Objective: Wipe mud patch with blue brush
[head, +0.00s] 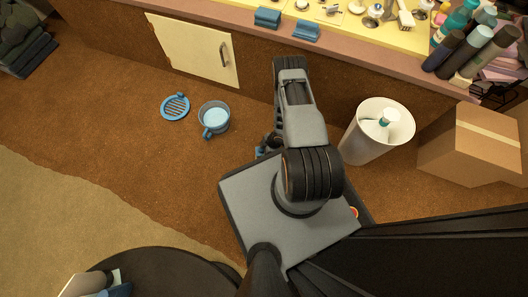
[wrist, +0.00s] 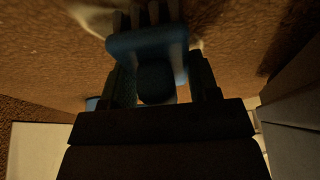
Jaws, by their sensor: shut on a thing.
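My gripper (wrist: 160,80) is shut on the blue brush (wrist: 148,42) in the wrist view. The brush's handle end lies between the dark fingers, and its pale bristles point away from me toward a brown mottled surface. I cannot tell whether the bristles touch that surface. In the head view my arm hides most of the gripper; a bit of blue (head: 261,152) shows low beside the arm, near the brown floor. I cannot pick out the mud patch clearly against the brown surfaces in either view.
A white bin (head: 367,143) and a cardboard box (head: 470,149) stand to the right. The counter (head: 358,39) holds bottles and small items. Floor (head: 110,150) at left is clear.

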